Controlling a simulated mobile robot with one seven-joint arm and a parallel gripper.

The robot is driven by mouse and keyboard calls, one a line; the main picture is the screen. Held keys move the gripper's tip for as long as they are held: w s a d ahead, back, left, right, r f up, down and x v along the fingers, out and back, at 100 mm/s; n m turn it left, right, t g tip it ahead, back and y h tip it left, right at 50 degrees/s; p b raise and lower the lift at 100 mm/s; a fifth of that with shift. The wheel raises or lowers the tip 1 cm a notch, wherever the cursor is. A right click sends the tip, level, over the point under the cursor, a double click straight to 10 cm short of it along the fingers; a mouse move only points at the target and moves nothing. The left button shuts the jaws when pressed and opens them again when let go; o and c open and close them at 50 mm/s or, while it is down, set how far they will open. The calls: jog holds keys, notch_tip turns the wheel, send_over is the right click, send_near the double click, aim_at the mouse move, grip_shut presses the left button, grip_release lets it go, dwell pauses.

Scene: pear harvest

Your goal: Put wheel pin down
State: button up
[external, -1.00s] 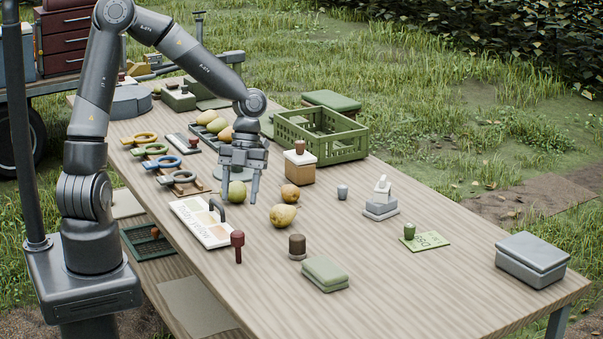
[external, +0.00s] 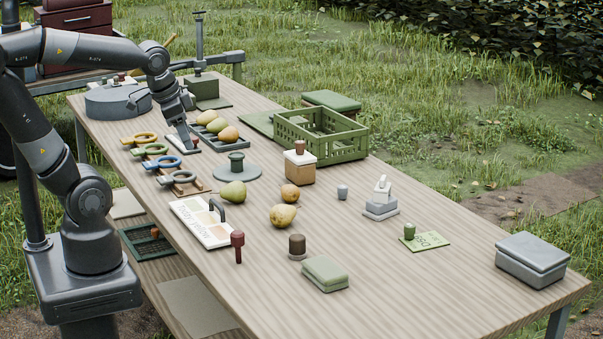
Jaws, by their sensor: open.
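My gripper (external: 187,142) is open, low over a dark, narrow tray (external: 205,151) left of the pears. Its fingers cover much of that tray, and nothing is visibly held between them. I cannot tell for sure which thing is the wheel pin. A dark red peg (external: 237,243) stands upright near the table's front edge. A green knob (external: 236,160) stands upright on a grey disc (external: 237,173), right of my gripper and apart from it. A brown, round-topped peg (external: 297,245) stands further right.
Several pears lie on the wooden table (external: 400,290), some in a tray (external: 222,142) beside my gripper. A green crate (external: 350,143) stands at the back. Coloured ring handles (external: 155,149) line the left side. The table's right part has free room.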

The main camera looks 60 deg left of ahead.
jog(key=s+n, duration=0.1)
jog(key=s+r+n+t, duration=0.1)
jog(key=n, duration=0.1)
jog(key=shift+s+a+r+h, duration=0.1)
jog(key=shift+a+r+h, duration=0.2)
jog(key=shift+h, duration=0.1)
dwell(1.0)
